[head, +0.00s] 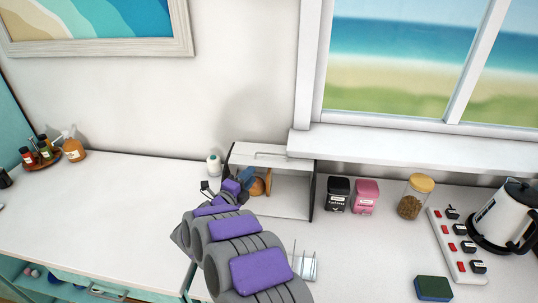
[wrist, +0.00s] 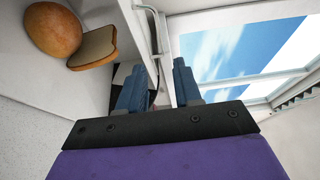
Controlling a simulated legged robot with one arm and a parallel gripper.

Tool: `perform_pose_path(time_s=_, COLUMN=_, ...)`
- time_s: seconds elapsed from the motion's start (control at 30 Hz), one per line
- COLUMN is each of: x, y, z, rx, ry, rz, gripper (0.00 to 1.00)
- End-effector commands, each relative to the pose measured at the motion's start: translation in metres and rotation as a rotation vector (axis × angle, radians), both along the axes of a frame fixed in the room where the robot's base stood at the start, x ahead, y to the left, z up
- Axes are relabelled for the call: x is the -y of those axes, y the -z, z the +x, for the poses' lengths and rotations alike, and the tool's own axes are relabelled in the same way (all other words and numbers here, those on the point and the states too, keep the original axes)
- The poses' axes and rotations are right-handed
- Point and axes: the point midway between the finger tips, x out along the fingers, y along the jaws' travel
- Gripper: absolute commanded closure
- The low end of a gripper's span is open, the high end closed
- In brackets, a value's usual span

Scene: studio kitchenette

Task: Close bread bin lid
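The white bread bin (head: 290,196) with dark side edges stands against the back wall. Its lid (head: 290,163) is up at the top, leaving the front open, with a thin handle (head: 270,154) on it. The handle also shows in the wrist view (wrist: 155,28), just beyond my fingertips. My gripper (head: 247,174) is at the left part of the bin's opening. In the wrist view my two blue fingers (wrist: 158,78) are apart with nothing held between them. A round loaf (wrist: 52,30) and a bread slice (wrist: 93,46) lie inside the bin. My arm hides part of the bin.
A black canister (head: 338,195), a pink canister (head: 365,197) and a glass jar (head: 411,201) stand right of the bin. A small white container (head: 214,166) stands close on its left. The window sill (head: 400,150) juts out above. The left counter is mostly clear.

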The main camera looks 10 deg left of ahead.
Motion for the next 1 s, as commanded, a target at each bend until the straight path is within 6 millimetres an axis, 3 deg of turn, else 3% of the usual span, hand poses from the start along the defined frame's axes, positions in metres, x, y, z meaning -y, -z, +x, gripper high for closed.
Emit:
perform_pose_path(time_s=0.6, x=0.047, y=0.001, z=0.106, rx=0.001, ry=0.000, rz=-0.003, gripper=0.66)
perform_pose_path(time_s=1.0, x=0.059, y=0.000, z=0.135, rx=-0.001, ry=-0.002, rz=-0.003, gripper=0.66)
